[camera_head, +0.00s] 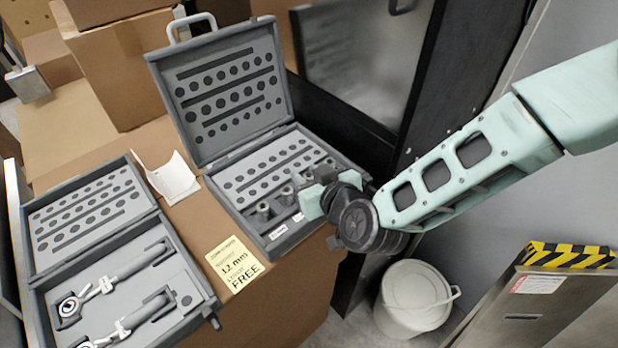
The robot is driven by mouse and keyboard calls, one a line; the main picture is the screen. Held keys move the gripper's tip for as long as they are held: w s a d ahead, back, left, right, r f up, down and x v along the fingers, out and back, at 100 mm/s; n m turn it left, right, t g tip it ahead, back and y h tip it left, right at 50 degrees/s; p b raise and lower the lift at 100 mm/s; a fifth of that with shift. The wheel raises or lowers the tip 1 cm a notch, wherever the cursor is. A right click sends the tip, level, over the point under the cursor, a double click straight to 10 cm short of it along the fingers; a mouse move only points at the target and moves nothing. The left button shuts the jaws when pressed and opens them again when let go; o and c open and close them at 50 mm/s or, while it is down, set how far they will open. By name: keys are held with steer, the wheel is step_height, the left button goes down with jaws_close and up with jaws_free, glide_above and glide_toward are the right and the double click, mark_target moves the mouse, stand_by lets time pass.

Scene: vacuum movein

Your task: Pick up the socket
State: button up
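Several metallic sockets stand in a row in the lower tray of an open grey socket case (222,192). One socket (264,211) is nearest the front left, a second (287,194) is beside it, and others run back to the right. My gripper (312,201) is over the right front part of this case, close to the sockets. My wrist and gripper hide part of the tray's right side. The fingertips are small and partly hidden, so I cannot tell if they are open or touching a socket.
A second open case (190,283) with ratchet wrenches lies at the lower left. Cardboard boxes (120,60) stand behind. A white bucket (413,299) is on the floor at right.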

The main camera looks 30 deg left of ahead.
jaws_close()
